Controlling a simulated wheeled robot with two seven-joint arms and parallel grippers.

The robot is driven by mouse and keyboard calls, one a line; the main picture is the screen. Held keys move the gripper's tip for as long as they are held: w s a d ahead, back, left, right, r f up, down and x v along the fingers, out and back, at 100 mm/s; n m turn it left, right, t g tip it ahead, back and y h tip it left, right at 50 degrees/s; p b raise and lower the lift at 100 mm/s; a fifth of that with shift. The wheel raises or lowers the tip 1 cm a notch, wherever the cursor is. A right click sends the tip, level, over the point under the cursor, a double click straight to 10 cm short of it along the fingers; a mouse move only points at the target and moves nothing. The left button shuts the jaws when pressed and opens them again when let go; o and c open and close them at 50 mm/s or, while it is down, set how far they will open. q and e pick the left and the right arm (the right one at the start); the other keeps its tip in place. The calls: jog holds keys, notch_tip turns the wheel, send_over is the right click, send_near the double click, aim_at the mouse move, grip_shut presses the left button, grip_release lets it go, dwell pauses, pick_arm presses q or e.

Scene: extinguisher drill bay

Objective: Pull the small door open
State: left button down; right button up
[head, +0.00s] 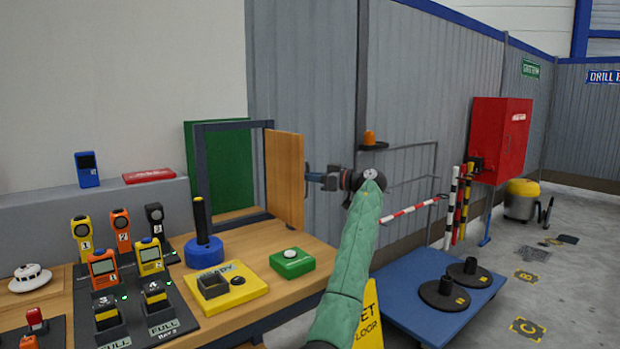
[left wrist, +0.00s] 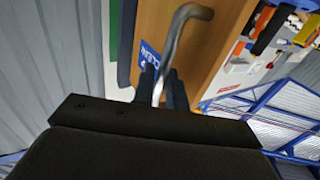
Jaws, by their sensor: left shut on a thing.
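The small wooden door (head: 285,178) stands swung open at the right side of its dark frame (head: 233,125), over the workbench. Its panel also fills the upper middle of the left wrist view (left wrist: 213,50), with a blue label partly showing. A bent metal handle (left wrist: 178,42) sticks out from the panel. My left gripper (head: 314,178) is at the door's right-hand face. In the left wrist view its dark fingers (left wrist: 161,88) are closed around the handle's bar. The handle is mostly hidden in the head view. My right gripper is not in view.
The workbench (head: 250,245) carries a blue holder with a black stick (head: 203,250), a yellow tray (head: 226,288), a green button box (head: 292,263) and several handheld devices. A yellow floor sign (head: 370,318) and a blue platform (head: 400,283) stand to the right. A red cabinet (head: 498,140) is farther back.

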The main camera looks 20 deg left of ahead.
pick_arm(q)
jog(key=shift+w+a+r, duration=0.1)
jog(key=shift+w+r, duration=0.05)
jog(key=shift+r, duration=0.05)
jog(key=c, duration=1.8)
grip_release()
jog(key=o, duration=0.3)
jog(key=shift+w+f, duration=0.2)
jog(key=shift+f, duration=0.05)
jog(key=shift+w+f, duration=0.1)
jog(key=shift+f, duration=0.1)
jog(key=shift+d, duration=0.25)
jog(key=d, duration=0.7)
jog(key=shift+d, duration=0.25)
